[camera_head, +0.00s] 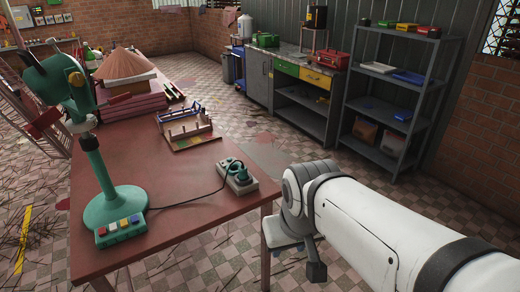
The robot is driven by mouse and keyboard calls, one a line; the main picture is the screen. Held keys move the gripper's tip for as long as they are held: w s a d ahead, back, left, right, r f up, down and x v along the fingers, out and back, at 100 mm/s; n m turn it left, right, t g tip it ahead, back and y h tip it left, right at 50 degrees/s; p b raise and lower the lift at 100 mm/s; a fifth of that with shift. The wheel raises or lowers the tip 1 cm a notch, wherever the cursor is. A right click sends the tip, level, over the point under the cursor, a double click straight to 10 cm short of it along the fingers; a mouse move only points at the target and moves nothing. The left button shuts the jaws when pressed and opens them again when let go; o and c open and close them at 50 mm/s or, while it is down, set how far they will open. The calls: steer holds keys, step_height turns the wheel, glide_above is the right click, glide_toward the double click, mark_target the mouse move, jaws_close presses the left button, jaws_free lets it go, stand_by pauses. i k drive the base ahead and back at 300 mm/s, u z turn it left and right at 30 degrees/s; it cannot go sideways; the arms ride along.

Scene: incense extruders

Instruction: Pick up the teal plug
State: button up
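The teal plug (234,168) sits on a pale socket block (246,186) near the right front edge of the red-brown table (185,215). It looks seated in the block. A dark cord runs from it to the base of a green machine (113,207). My white arm reaches in from the lower right. My gripper (300,262) hangs at the arm's end, right of and nearer than the plug, beyond the table's edge. It is apart from the plug. Its fingers are only partly visible, so their opening is unclear.
A wooden rack (190,133) stands behind the socket block. A stack of pinkish boards (133,107) with a brown cone-shaped heap (125,63) lies farther back. The green machine stands at left. Grey shelves (387,105) and cabinets line the back right. Table between machine and block is mostly clear.

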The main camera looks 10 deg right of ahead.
mark_target(243, 176)
steer(key=z, duration=0.1)
steer(key=i, duration=1.3)
steer(key=u, duration=0.65)
